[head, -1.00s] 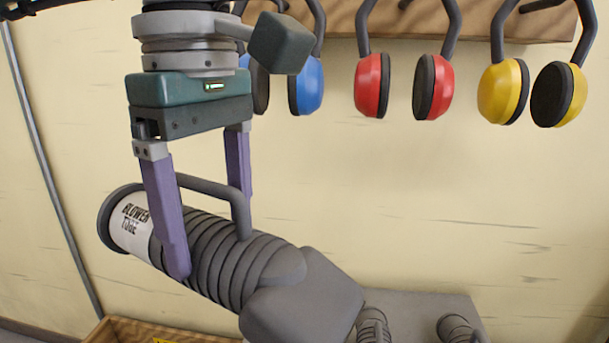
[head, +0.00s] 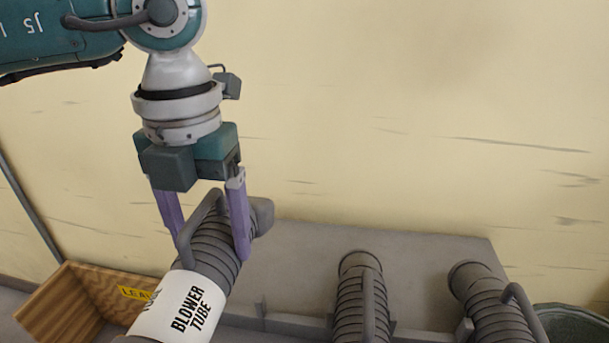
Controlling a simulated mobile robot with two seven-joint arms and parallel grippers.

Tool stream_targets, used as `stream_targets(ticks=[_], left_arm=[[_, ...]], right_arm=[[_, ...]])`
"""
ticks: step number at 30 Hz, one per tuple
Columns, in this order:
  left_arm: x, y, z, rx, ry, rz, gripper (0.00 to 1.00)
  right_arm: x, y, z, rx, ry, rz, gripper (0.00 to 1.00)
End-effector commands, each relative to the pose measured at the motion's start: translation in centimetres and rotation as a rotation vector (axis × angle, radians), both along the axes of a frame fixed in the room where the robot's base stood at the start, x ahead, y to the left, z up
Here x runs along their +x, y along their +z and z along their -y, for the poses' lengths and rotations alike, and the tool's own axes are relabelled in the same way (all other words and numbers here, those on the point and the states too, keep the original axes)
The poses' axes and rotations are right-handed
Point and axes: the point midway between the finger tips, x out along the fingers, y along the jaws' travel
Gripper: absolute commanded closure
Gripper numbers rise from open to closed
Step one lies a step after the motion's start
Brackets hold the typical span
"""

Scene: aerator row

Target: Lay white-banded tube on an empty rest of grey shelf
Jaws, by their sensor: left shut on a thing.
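The white-banded tube (head: 189,304) is a grey ribbed blower tube with a handle and a white band lettered BLOWER TUBE. My left gripper (head: 208,240) is shut on it, with its purple fingers on either side of the ribbed part near the handle. The tube slants, its white end toward me at lower left, over the left part of the grey shelf (head: 420,250). I cannot tell whether it touches the shelf. Two other grey ribbed tubes lie on the shelf, one in the middle (head: 362,300) and one at right (head: 492,305). My right gripper is out of view.
A wooden crate (head: 50,305) with a yellow label stands at lower left, close to the tube's white end. A dark round bin (head: 572,322) is at lower right. The cream wall stands behind the shelf. Shelf surface shows bare between the held tube and the middle one.

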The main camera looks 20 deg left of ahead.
Motion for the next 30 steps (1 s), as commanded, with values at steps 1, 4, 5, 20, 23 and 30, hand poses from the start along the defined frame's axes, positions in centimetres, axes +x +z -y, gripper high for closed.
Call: stream_targets(ticks=[1,4,5,20,23,30], left_arm=[[0.0,-0.3,0.0,0.0,-0.001,0.0,0.95],[0.0,-0.8,0.0,0.0,-0.002,0.0,0.95],[0.0,-1.0,0.0,0.0,-0.002,0.0,0.95],[0.0,-4.9,0.0,0.0,-0.004,-0.002,0.95],[0.0,-5.7,0.0,0.0,-0.004,-0.002,0.95],[0.0,-7.5,0.0,0.0,-0.004,-0.001,0.95]], right_arm=[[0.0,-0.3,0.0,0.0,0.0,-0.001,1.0],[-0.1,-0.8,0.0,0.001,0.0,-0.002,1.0],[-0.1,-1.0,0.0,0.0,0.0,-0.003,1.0],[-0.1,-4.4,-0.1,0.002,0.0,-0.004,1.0],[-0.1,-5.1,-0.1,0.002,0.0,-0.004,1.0],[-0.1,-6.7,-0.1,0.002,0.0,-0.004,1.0]])
